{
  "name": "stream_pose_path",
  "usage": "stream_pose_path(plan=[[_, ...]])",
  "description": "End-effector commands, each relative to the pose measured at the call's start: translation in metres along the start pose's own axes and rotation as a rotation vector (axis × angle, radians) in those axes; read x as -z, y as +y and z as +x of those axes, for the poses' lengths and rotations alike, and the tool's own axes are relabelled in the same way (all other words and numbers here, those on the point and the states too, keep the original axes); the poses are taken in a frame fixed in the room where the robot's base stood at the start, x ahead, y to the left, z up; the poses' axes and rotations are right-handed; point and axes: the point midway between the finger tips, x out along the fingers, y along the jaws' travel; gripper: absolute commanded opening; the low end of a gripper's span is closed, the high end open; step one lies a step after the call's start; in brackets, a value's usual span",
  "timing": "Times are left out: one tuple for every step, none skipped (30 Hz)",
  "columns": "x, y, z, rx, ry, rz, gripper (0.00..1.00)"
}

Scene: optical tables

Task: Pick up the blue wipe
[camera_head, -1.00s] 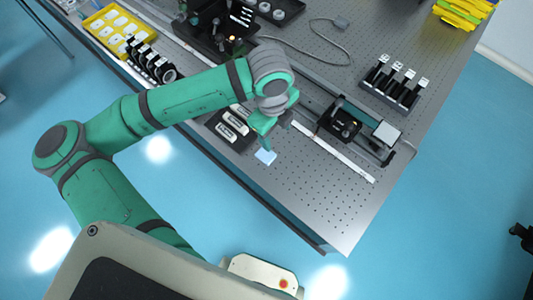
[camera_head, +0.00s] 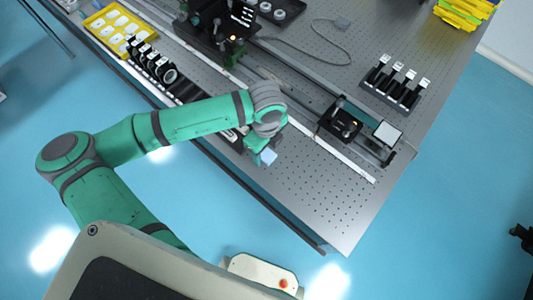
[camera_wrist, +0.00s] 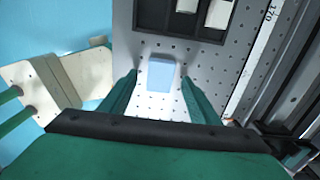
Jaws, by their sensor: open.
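The blue wipe (camera_head: 268,156) is a small pale blue square lying flat on the perforated optical table (camera_head: 310,195), near its front edge. In the wrist view the blue wipe (camera_wrist: 161,76) sits ahead and between my two fingers. My gripper (camera_head: 261,152) is open and over the wipe's left side in the head view. In the wrist view my gripper (camera_wrist: 160,84) has green fingers either side of the wipe, with gaps on both sides. The fingers show no visible contact with it.
A black tray with white-labelled items (camera_wrist: 185,20) lies just beyond the wipe. A long white ruler strip (camera_head: 335,152) and a black rail with an optical mount (camera_head: 342,125) are to the right. Bare table lies toward the lower right.

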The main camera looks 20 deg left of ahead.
Motion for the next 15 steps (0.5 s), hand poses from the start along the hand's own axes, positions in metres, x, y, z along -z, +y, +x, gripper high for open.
stream_pose_path(plan=[[-0.0002, 0.0003, 0.0055, -0.001, 0.001, -0.001, 0.56], [-0.0004, 0.0001, 0.0079, 0.000, 0.000, -0.001, 0.56], [-0.0004, -0.0001, 0.0103, 0.000, -0.001, -0.001, 0.56], [-0.0003, -0.0001, 0.0117, 0.001, -0.001, -0.001, 0.56], [-0.0001, -0.0001, 0.0126, 0.001, -0.001, 0.000, 0.56], [0.0000, -0.0002, 0.0133, 0.001, -0.001, 0.000, 0.56], [0.0001, -0.0002, 0.0134, 0.001, -0.001, 0.000, 0.56], [0.0000, -0.0001, 0.0134, 0.001, -0.001, 0.000, 0.56], [-0.0003, 0.0001, 0.0133, 0.001, -0.001, -0.001, 0.56], [-0.0006, 0.0003, 0.0132, 0.001, -0.001, -0.001, 0.56], [-0.0010, 0.0006, 0.0132, 0.001, -0.001, -0.002, 0.56], [-0.0015, 0.0009, 0.0131, 0.001, -0.001, -0.003, 0.51], [-0.0017, 0.0010, 0.0131, 0.001, -0.001, -0.004, 0.44], [-0.0018, 0.0011, 0.0130, 0.001, -0.001, -0.004, 0.37], [-0.0019, 0.0011, 0.0130, 0.001, -0.001, -0.004, 0.28]])
